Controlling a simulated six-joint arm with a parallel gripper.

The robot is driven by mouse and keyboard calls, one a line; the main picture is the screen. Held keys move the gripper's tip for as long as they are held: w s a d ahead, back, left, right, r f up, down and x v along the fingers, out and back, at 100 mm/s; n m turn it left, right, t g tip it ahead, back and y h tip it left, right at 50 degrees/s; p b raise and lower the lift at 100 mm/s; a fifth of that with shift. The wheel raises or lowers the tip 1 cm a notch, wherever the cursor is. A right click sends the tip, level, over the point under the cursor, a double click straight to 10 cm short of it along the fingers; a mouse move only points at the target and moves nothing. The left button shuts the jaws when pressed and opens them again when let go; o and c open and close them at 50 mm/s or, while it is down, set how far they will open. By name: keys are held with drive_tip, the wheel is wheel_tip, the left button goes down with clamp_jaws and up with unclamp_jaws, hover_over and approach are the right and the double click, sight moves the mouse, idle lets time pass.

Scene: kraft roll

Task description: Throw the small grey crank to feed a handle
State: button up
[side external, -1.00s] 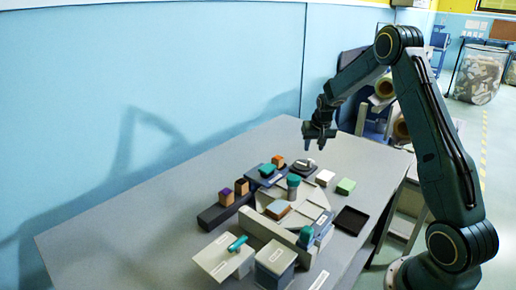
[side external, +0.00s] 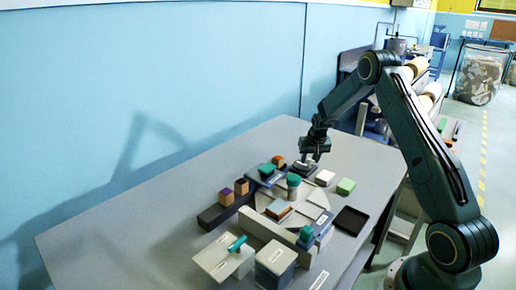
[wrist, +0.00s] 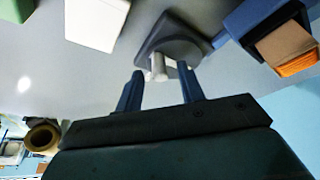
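The small grey crank (wrist: 157,68) has a pale upright grip on a dark square base (wrist: 152,42) with a round disc. In the side view the crank (side external: 303,165) stands at the far part of the table, partly hidden by my gripper (side external: 312,157). In the wrist view my gripper (wrist: 159,82) is open, its two dark blue fingers apart. The crank's grip appears between the fingertips, with gaps on both sides. I cannot tell whether either finger touches it.
A white block (side external: 325,177) and a green block (side external: 345,186) sit just right of the crank. A black tray (side external: 351,220) lies at the right edge. The table's left side is clear.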

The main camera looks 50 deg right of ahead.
clamp_jaws()
